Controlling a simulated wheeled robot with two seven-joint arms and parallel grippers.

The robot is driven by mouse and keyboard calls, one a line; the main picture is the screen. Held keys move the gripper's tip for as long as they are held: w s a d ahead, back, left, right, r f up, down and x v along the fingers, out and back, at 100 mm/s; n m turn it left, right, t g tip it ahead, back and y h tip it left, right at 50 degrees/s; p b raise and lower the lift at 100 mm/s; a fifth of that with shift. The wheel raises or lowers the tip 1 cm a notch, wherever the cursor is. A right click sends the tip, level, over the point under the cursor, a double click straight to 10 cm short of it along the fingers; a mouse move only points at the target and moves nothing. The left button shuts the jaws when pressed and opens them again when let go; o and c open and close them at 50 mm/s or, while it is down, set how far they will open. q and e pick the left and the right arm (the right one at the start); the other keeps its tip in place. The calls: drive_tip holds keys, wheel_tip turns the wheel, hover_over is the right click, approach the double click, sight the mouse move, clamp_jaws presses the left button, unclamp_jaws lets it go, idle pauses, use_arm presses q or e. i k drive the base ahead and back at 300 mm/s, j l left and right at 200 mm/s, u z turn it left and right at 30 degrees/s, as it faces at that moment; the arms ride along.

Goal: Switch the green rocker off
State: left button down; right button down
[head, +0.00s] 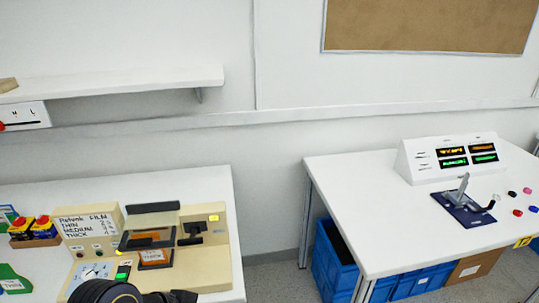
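The green rocker (123,271) is a small lit green switch on the beige machine (205,272) on the left table. It sits just right of a white rotary dial (93,271). A black rounded part of one of my arms (108,292), probably the left, rises from the bottom edge just below the rocker and covers the machine's front there. No fingertips show, so I cannot tell whether that gripper is open or touches anything. My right gripper is not clearly in view.
The machine carries a label board (88,224) and a dark tilted frame (148,238). A right table (380,215) holds a display console (450,158) and a lever (463,189). A floor gap separates the tables.

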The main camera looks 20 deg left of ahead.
sight(122, 272)
drive_tip(key=u, duration=1.25)
